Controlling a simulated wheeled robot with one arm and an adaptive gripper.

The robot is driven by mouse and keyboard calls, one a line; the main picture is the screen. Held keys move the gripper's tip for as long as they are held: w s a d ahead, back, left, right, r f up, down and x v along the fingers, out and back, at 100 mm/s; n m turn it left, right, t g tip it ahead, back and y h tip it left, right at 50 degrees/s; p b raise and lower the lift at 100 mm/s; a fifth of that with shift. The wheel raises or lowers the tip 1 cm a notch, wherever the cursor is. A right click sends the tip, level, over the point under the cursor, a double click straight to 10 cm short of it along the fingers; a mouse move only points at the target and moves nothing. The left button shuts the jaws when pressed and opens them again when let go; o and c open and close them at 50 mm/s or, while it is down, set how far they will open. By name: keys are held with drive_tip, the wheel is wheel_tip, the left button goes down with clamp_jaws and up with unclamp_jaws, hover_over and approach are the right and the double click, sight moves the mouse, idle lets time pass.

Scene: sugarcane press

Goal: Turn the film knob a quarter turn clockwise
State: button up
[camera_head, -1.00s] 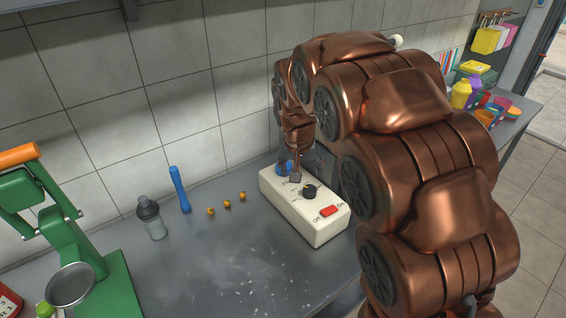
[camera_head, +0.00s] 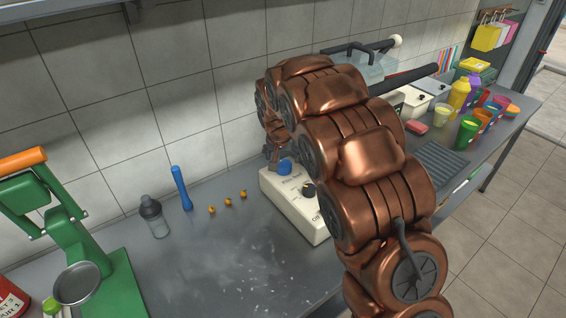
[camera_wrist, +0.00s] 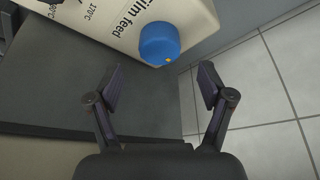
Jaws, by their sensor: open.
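The film knob is a blue round knob (camera_head: 285,167) on the cream control box (camera_head: 298,212), at its end by the wall. In the wrist view the blue knob (camera_wrist: 159,43) stands beside the printed words "film feed" and shows a yellow dot on its lower edge. My gripper (camera_wrist: 162,78) is open and empty. Its two fingertips are spread to either side, a little below the knob in the picture, and I see no contact. In the head view the gripper is mostly hidden by my arm, just behind and left of the knob.
A black knob (camera_head: 308,190) sits on the same box; my arm hides the box's right part. A green press (camera_head: 70,240) is further left. Cups (camera_head: 467,132) stand right.

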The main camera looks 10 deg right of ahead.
sight(283, 164)
drive_tip(key=shift+p+x, duration=0.9)
drive_tip(key=shift+x, duration=1.85)
drive_tip(key=c, duration=1.2)
drive_tip(key=shift+o, duration=0.2)
drive_tip(key=shift+f+m+b, duration=0.2)
drive_tip(key=shift+m+b, duration=0.1)
drive_tip(key=shift+b, duration=0.9)
